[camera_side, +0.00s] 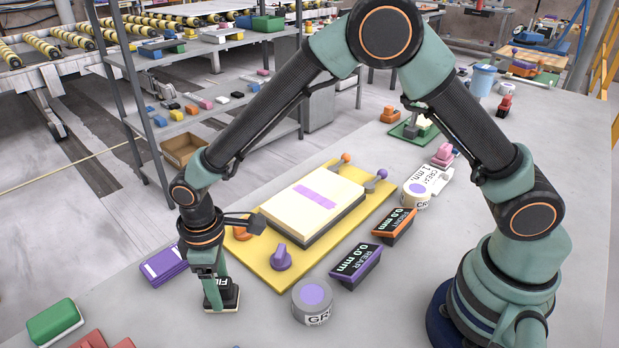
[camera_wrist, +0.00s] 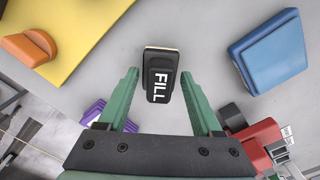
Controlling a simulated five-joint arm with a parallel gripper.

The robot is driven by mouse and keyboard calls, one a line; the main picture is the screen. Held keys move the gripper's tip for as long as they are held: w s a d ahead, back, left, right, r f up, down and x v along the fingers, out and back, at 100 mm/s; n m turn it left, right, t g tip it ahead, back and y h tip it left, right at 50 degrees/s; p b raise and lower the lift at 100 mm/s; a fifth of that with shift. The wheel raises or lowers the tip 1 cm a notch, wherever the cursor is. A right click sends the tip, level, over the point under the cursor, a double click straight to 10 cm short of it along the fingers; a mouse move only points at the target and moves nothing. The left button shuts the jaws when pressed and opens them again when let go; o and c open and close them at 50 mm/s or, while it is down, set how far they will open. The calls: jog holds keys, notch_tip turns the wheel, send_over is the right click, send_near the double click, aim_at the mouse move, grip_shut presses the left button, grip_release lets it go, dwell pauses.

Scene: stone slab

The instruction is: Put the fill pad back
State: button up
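The fill pad (camera_side: 233,298) is a small black block with white FILL lettering and a pale underside. It stands on the grey table, left of the yellow plate's near corner. In the wrist view the pad (camera_wrist: 161,78) lies between the fingertips, label up. My gripper (camera_side: 214,290) is low over it with green fingers pointing down. In the wrist view my gripper (camera_wrist: 159,74) is open, one finger on each side of the pad, with narrow gaps visible. The side view partly hides the pad behind a finger.
A yellow plate (camera_side: 272,276) carries a cream block with a purple strip (camera_side: 316,196). A grey round tub (camera_side: 311,302) and a purple-framed display (camera_side: 355,266) stand to the right. Purple cards (camera_side: 164,266) and a green block (camera_side: 54,321) lie left. A blue block (camera_wrist: 268,50) shows in the wrist view.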

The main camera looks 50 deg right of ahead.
aim_at(219, 282)
notch_tip(219, 282, up, 12)
jog(key=s+d+r+m+t, duration=0.1)
jog(key=d+r+m, duration=0.1)
jog(key=d+r, duration=0.35)
jog(key=s+d+r+m+t, duration=0.1)
jog(key=d+r+m, duration=0.15)
jog(key=d, duration=0.55)
jog(key=s+d+r+m+t, duration=0.2)
jog(key=s+d, duration=0.5)
jog(key=d, duration=0.4)
jog(key=shift+s+d+m+t, duration=0.25)
jog(key=shift+m+t, duration=0.55)
jog(key=shift+m, duration=0.45)
jog(key=shift+r, duration=0.1)
